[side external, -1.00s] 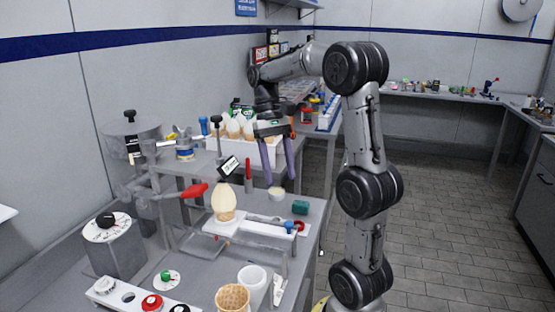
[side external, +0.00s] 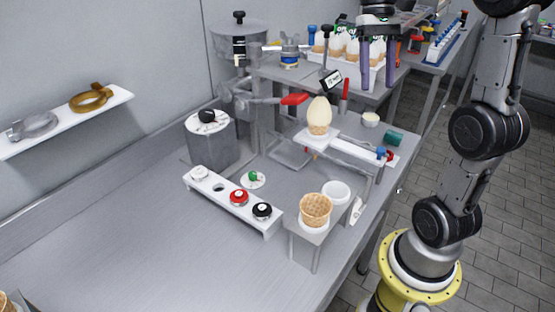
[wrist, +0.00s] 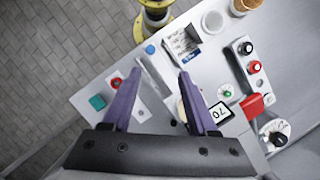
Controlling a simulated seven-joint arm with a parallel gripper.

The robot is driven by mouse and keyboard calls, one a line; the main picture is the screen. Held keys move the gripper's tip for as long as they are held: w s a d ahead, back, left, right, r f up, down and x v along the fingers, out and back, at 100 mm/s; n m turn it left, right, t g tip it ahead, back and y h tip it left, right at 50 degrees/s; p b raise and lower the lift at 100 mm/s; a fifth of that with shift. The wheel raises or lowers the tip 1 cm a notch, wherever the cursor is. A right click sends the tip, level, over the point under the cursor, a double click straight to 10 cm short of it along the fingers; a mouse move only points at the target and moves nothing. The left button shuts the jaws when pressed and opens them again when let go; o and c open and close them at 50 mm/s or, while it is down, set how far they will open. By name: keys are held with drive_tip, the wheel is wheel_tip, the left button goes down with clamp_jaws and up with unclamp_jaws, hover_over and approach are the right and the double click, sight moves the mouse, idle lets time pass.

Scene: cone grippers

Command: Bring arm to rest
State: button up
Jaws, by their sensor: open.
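My gripper (side external: 377,87) hangs at the top of the side view with its two purple fingers pointing down, spread apart. It is open and empty, above the back of the worktable. In the wrist view the purple fingers (wrist: 160,75) are also apart with nothing held between them. My arm rises on the right from a yellow base ring; its upper part is cut off by the top edge. A cone with a pale, egg-shaped top (side external: 318,112) stands upright in a white holder, left of and apart from the fingers.
A waffle cone (side external: 315,208) stands in a front holder beside a white cup (side external: 336,191). A button panel (side external: 236,200) lies to its left. A red-handled dispenser (side external: 293,99) and a tray of several cones (side external: 350,58) are behind. The table's left front is clear.

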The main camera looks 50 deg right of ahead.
drive_tip(key=s+a+r+n+t+h, duration=0.1)
drive_tip(key=s+a+n, duration=0.1)
drive_tip(key=a, duration=0.5)
drive_tip(key=s+a+f+n+t+h, duration=0.1)
drive_tip(key=s+a+f+n+t, duration=0.3)
drive_tip(key=a+f+t, duration=0.3)
drive_tip(key=shift+a+f+n+t, duration=0.3)
drive_tip(key=shift+a+f+n, duration=0.4)
drive_tip(key=shift+f+n, duration=0.25)
